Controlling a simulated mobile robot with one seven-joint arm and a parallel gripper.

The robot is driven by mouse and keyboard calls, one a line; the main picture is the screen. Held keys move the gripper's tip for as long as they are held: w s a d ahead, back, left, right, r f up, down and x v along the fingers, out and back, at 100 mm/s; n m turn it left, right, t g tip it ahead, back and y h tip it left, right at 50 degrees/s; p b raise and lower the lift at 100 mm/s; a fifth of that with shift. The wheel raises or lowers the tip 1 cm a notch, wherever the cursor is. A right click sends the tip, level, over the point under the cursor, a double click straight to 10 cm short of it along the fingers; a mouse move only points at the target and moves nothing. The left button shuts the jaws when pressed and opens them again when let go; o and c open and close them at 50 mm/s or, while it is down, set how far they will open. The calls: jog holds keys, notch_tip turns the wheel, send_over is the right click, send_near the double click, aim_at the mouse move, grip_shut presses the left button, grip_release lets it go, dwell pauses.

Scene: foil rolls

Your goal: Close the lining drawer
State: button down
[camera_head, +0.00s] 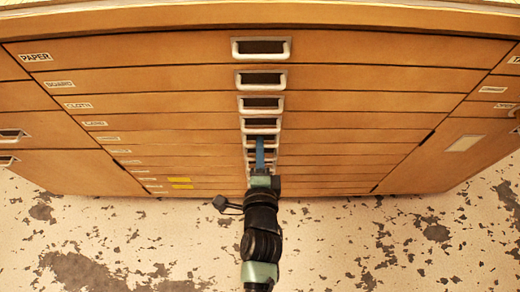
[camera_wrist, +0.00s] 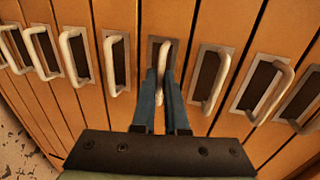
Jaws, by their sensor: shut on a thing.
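A wide wooden cabinet holds a stack of shallow drawers, each with a pale metal pull handle at its middle. The readable labels include PAPER (camera_head: 35,57), BOARD, CLOTH and CARD. The lower labels are too small to read, so I cannot tell which drawer is lining. My gripper (camera_head: 260,145) reaches up from below to the lower handles in the head view. In the wrist view my gripper (camera_wrist: 164,78) has its blue fingers on both sides of one pull handle (camera_wrist: 164,57), shut on it. I cannot tell how far that drawer stands out.
Other handles sit close on both sides of the held one in the wrist view, such as one handle (camera_wrist: 216,84) to its right. Side compartments flank the stack. The speckled floor (camera_head: 400,245) in front is clear.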

jog(key=c, duration=1)
grip_release()
jog(key=shift+r, duration=0.1)
jog(key=shift+o, duration=0.2)
jog(key=p+v, duration=0.2)
jog(key=v, duration=1.1)
